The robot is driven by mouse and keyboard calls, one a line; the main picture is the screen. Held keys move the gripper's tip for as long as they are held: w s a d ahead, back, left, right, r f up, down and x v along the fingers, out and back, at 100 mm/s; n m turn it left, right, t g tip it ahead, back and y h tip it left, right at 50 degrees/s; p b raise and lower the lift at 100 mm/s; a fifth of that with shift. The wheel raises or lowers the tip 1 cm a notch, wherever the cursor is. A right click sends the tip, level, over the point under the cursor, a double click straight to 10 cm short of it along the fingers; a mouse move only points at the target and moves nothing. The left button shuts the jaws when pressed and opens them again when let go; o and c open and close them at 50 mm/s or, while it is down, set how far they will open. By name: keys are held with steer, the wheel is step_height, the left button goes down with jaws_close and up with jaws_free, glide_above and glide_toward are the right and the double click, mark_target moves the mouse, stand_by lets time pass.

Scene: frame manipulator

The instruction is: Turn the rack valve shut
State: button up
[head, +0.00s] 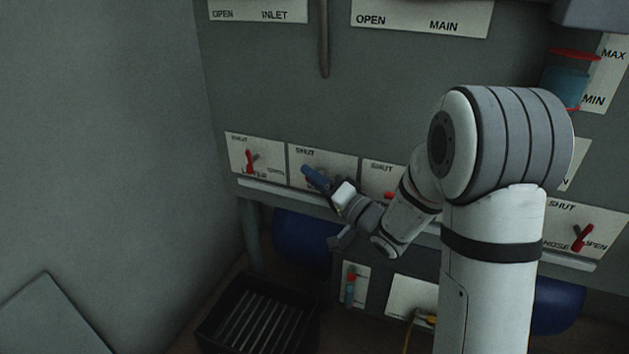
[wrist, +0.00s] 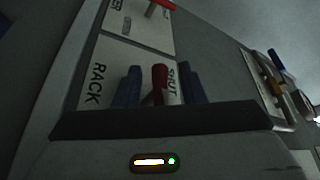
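The rack valve's red handle (wrist: 160,82) stands in front of a white plate (wrist: 112,62) lettered RACK and SHUT in the wrist view. The handle lies beside the word SHUT; its exact turn is hard to tell. My gripper (wrist: 160,84) has one blue finger on each side of the handle, with visible gaps, so it is open around it. In the head view my gripper (head: 315,178) is at the second plate from the left in the lower row, lettered SHUT (head: 306,153). The fingers and wrist hide the handle there.
A neighbouring plate with a red lever (head: 250,161) is just left, and another red lever (head: 389,195) is close on the right, partly behind my arm. A pale ledge (head: 285,194) runs below the plates. A black slatted crate (head: 262,318) stands on the floor below.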

jaws_close()
steer(key=shift+d, duration=0.1)
